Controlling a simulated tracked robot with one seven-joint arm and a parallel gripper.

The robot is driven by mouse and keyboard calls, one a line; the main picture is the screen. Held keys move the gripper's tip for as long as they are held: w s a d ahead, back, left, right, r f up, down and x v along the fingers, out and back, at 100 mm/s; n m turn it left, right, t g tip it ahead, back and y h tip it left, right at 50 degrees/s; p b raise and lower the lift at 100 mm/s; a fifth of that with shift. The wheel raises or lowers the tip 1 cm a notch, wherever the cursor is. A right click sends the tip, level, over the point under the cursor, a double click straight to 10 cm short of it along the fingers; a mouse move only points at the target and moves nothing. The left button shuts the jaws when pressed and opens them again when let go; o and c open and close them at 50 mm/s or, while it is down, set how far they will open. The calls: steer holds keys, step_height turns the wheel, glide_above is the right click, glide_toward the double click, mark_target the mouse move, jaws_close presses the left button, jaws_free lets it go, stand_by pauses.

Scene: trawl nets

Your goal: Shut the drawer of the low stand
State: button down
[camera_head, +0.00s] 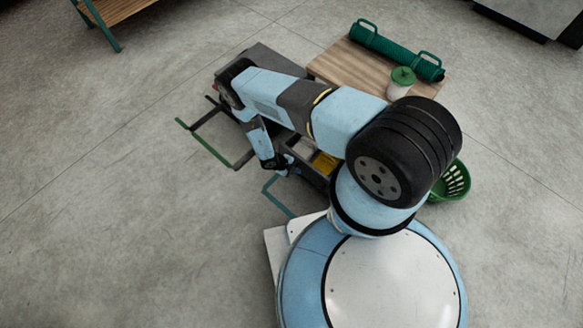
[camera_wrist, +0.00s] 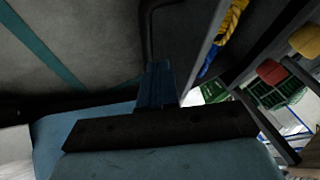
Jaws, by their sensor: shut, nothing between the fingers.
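The low stand has a wooden top (camera_head: 345,62), partly hidden behind my arm in the head view. Its dark grey drawer (camera_head: 314,176) is pulled out toward my base, with something yellow (camera_head: 325,162) inside. My gripper (camera_head: 281,171) is shut and empty, low at the drawer's left front. In the wrist view my shut fingers (camera_wrist: 157,86) point toward a thin dark bar, beside a pale drawer edge (camera_wrist: 207,48). Yellow and blue rope (camera_wrist: 228,28) lies beyond that edge. I cannot tell whether the fingers touch the bar or drawer.
A green basket (camera_head: 452,181) sits on the floor to the right. A bench (camera_head: 112,10) stands at the upper left.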

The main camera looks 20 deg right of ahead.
mark_target(308, 168)
steer(key=shift+w+d, duration=0.65)
steer(key=shift+d, duration=0.35)
steer(key=shift+w+d, duration=0.45)
steer(key=shift+d, duration=0.2)
